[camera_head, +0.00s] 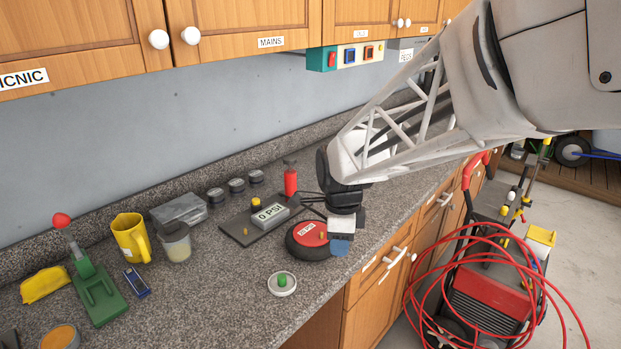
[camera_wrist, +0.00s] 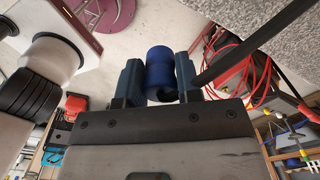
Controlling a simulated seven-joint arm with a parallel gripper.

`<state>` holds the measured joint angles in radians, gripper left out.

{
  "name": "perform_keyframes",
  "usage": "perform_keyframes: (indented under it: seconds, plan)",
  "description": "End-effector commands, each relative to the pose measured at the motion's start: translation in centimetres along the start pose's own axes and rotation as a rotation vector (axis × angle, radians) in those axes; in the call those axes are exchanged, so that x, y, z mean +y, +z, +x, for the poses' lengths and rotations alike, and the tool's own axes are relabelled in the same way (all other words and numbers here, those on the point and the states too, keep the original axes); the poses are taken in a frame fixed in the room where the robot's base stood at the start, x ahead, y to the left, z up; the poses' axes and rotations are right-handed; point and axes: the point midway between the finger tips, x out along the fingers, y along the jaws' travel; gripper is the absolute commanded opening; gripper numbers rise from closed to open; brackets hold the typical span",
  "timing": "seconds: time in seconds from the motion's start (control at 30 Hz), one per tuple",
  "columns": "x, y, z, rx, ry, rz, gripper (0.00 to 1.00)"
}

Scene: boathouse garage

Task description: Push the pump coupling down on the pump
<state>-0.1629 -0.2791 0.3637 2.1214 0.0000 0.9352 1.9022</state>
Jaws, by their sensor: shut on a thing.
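My gripper (camera_head: 341,240) is low over the worktop's front edge, at the right of a small black wheel (camera_head: 292,247) with a red "20 PSI" disc. In the wrist view its blue fingers (camera_wrist: 157,82) are shut on a blue cylinder, seemingly the pump coupling (camera_wrist: 158,62). A black hose or rod (camera_wrist: 245,45) runs up right from beside it. What seems to be the pump (camera_head: 239,231), a dark plate with a grey "0 PSI" gauge box (camera_head: 270,214) and yellow knob, lies left behind the gripper. The coupling's lower end is not clear.
A red cylinder (camera_head: 291,182) stands behind the gauge. A green button on a white base (camera_head: 282,284) is in front of the wheel. A yellow mug (camera_head: 131,238), a clear cup (camera_head: 176,242) and a green stand (camera_head: 98,295) are left. A red-hosed machine (camera_head: 490,300) stands on the floor right.

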Motion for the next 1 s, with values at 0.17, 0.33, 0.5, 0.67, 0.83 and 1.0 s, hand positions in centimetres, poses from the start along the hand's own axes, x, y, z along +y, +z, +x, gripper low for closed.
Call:
perform_keyframes:
  seconds: [0.17,0.33,0.5,0.67,0.83,1.0]
  plan:
    - [0.0,0.0,-0.1,0.0,0.0,0.0,0.04]
    - [0.0,0.0,-0.1,0.0,0.0,0.0,0.04]
    - [-0.2,0.2,-0.1,0.0,0.0,0.0,0.04]
    - [-0.9,0.9,-0.1,0.0,0.0,-0.001,0.04]
    - [-2.6,2.6,-0.1,0.0,0.001,-0.001,0.04]
    - [-4.9,5.2,0.1,0.001,0.002,-0.001,0.04]
